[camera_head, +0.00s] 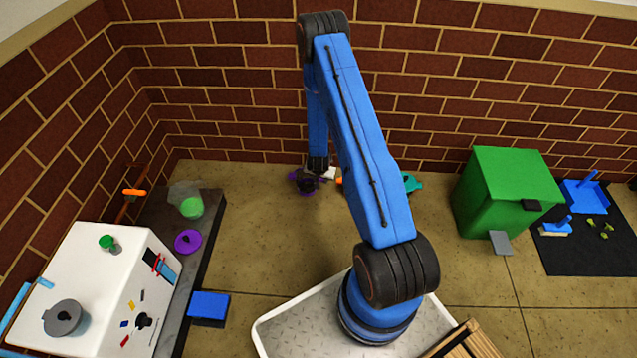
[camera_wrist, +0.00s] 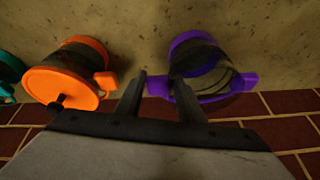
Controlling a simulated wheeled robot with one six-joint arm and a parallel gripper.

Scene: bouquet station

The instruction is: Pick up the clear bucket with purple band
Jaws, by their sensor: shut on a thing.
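The clear bucket with purple band (camera_wrist: 203,68) is in the wrist view, with a purple rim and base, see-through sides and a purple tab on each side. In the head view its purple parts (camera_head: 303,184) show by the back wall, partly hidden by my gripper. My gripper (camera_wrist: 158,90) is shut on the bucket's left purple tab, one finger on each side of it. In the head view my gripper (camera_head: 314,176) is small and low beside the wall. I cannot tell whether the bucket touches the floor.
An orange-lidded bucket (camera_wrist: 68,80) stands close beside the gripper, and a teal one (camera_wrist: 8,75) beyond it. The brick wall (camera_head: 240,120) is close behind. A green bin (camera_head: 505,190) stands right; a white cabinet (camera_head: 105,280) and dark counter (camera_head: 207,240) stand left. Floor between is open.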

